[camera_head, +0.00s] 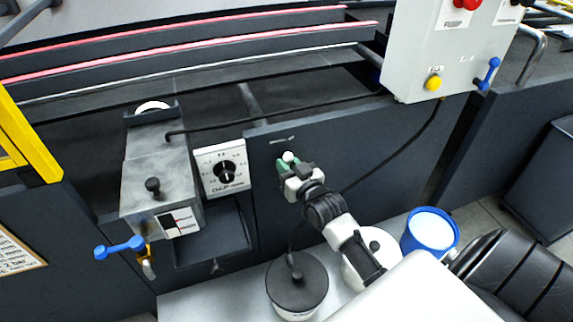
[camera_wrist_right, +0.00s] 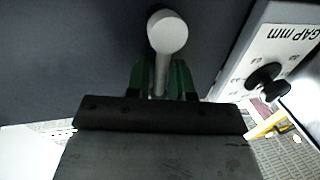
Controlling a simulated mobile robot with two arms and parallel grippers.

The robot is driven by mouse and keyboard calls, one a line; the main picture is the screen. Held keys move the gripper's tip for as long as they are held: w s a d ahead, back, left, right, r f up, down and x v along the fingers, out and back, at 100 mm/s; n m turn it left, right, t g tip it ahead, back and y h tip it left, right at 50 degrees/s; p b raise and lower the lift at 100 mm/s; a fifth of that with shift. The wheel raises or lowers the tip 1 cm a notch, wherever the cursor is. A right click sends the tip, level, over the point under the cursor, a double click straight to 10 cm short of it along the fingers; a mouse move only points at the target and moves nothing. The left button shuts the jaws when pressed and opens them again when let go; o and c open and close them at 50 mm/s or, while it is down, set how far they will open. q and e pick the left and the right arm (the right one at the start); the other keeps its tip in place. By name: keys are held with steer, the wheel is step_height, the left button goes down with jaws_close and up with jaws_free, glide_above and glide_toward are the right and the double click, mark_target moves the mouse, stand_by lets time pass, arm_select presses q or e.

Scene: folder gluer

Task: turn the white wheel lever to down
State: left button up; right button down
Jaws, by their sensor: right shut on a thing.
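The white wheel lever shows as a round white knob (camera_head: 288,157) on the dark front panel, right of the dial plate. In the right wrist view its white knob (camera_wrist_right: 168,32) stands beyond the fingertips, and its thin pale stem runs back between the green fingers. My right gripper (camera_head: 293,168) is shut on the lever; the wrist view also shows the gripper (camera_wrist_right: 163,80) with a finger on each side of the stem. The lever's pivot is hidden. My left gripper is in neither view.
A white dial plate with a black knob (camera_head: 225,170) is just left of the lever. A grey glue unit (camera_head: 160,180) with a blue-handled valve (camera_head: 120,247) is further left. A lidded pot (camera_head: 297,283) and a blue tub (camera_head: 430,232) stand below. A control box (camera_head: 440,50) is upper right.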

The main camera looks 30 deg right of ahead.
steer(key=shift+s+d+m, duration=0.1)
steer(key=shift+d+m, duration=0.2)
steer(key=shift+m, duration=0.3)
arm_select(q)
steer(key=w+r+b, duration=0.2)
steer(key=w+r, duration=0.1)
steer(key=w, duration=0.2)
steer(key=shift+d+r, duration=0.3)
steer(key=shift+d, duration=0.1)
arm_select(e)
steer(key=shift+s+d+f+m+t+h, duration=0.2)
steer(key=shift+d+f+m+h, duration=0.5)
steer(key=shift+m, duration=2.15)
steer(key=shift+s+d+f+m+t+h, duration=0.2)
steer(key=shift+d+f+m+h, duration=0.45)
steer(key=shift+m, duration=2.15)
steer(key=shift+s+d+f+m+t+h, duration=0.1)
steer(key=shift+d+f+m+t+h, duration=0.4)
steer(key=shift+m, duration=2.35)
steer(key=shift+f, duration=0.35)
steer(key=c, duration=1.3)
jaws_free()
steer(key=shift+d, duration=0.1)
